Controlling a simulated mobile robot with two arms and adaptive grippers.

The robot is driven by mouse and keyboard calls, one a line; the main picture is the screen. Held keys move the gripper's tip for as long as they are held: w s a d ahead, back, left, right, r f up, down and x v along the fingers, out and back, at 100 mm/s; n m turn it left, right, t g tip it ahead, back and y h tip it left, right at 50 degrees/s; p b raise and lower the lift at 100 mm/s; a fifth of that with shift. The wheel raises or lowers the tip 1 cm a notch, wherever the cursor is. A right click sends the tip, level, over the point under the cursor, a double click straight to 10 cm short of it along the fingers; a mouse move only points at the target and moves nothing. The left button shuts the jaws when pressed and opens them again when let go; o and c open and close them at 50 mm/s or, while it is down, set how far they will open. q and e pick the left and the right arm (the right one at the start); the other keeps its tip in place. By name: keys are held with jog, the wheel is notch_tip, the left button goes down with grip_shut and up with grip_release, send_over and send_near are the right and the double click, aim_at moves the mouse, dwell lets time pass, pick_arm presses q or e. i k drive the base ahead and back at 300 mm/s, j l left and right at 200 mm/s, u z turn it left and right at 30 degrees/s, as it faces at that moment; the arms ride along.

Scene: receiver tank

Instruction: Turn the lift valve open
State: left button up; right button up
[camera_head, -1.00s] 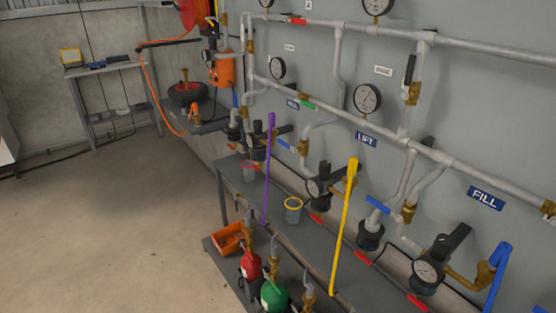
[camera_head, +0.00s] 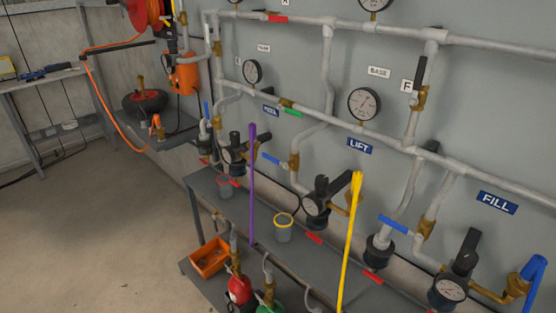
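The blue LIFT sign (camera_head: 359,147) is on the grey wall panel, below a pipe and a round gauge (camera_head: 364,104). Below it is a black-handled fitting with a gauge (camera_head: 315,204). A blue lever (camera_head: 271,159) is to the left of the sign, and another blue lever (camera_head: 394,225) is to its lower right. I cannot tell which lever belongs to LIFT. Neither of my grippers is in view.
A grey bench (camera_head: 210,187) runs below the pipes, holding a yellow-rimmed cup (camera_head: 283,228). A yellow pole (camera_head: 350,240) and a purple pole (camera_head: 252,190) stand in front. An orange bin (camera_head: 209,258) is low at left. The floor at left is clear.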

aim_at(285, 166)
jog(key=z, duration=0.45)
jog(key=j+z, duration=0.15)
jog(key=z, duration=0.3)
jog(key=i+j+z, duration=0.1)
jog(key=z, duration=0.4)
jog(key=j+z, duration=0.1)
jog(key=z, duration=0.35)
jog(key=k+j+z, duration=0.1)
jog(key=j+z, duration=0.25)
jog(key=j, duration=0.2)
jog(key=k+j+z, duration=0.15)
jog(key=j+z, duration=0.2)
jog(key=j, duration=0.15)
jog(key=k+j+z, duration=0.2)
jog(key=j+z, duration=0.15)
jog(key=j, duration=0.15)
jog(key=k+j+z, duration=0.7)
jog(key=k+j, duration=0.7)
jog(key=k+j+z, duration=0.1)
jog(key=k+j, duration=0.65)
jog(key=k, duration=0.1)
